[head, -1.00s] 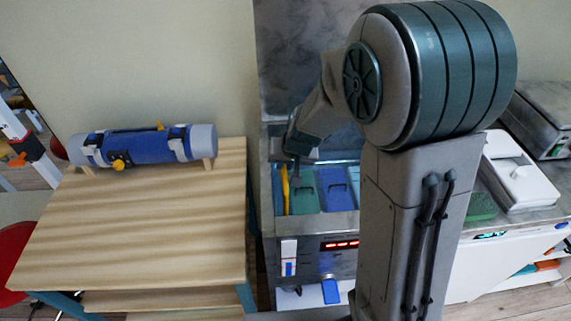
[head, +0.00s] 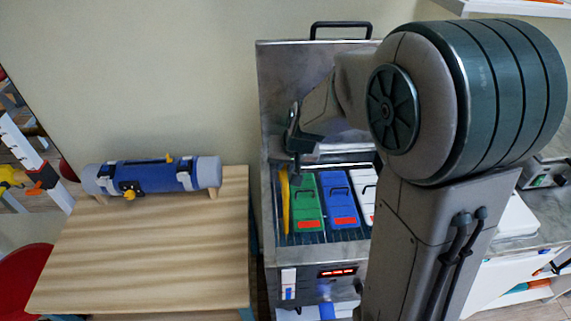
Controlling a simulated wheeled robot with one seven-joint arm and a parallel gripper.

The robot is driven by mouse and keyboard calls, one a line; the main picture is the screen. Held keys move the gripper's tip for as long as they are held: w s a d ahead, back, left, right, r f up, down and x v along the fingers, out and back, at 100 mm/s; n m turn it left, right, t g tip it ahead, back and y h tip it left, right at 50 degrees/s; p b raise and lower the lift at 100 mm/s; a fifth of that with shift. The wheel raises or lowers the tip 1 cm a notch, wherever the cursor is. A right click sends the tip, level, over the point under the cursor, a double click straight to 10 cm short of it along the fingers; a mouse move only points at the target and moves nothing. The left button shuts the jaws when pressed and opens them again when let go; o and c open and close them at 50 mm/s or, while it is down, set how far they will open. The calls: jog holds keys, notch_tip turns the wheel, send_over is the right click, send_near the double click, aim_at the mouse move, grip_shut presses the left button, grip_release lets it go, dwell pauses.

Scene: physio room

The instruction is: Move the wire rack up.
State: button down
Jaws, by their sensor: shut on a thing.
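The wire rack (head: 310,238) is inside the open steel tank (head: 268,262). It carries a green pack (head: 307,190), a blue pack (head: 340,192) and a white pack (head: 365,187), each with a handle slot, and a yellow piece (head: 285,205) at its left side. The packs show in clear colour, and the rack's wires show around them. My gripper (head: 297,158) is at the rack's back left, pointing down and shut on the rack. Its fingertips and the gripped part are too small to make out. My arm hides the tank's right side.
The tank's steel lid (head: 285,85) stands open behind, with a black handle (head: 340,27) on top. A wooden table (head: 150,260) to the left holds a blue strapped cylinder (head: 150,177). A counter with white items lies to the right.

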jog(key=shift+w+r, duration=0.2)
jog(key=shift+r, duration=0.15)
jog(key=c, duration=1.6)
grip_release()
jog(key=shift+o, duration=1)
jog(key=shift+s, duration=0.15)
jog(key=shift+f, duration=0.1)
jog(key=v, duration=1.4)
jog(key=shift+b, duration=0.45)
jog(key=shift+s+f, duration=0.1)
jog(key=s+d+f+h, duration=0.1)
jog(key=s+d+f, duration=0.1)
jog(key=s, duration=0.6)
jog(key=s+d+f+g+h, duration=0.1)
jog(key=s+d+f, duration=0.2)
jog(key=s+d, duration=0.2)
jog(key=s, duration=0.3)
jog(key=shift+d, duration=0.3)
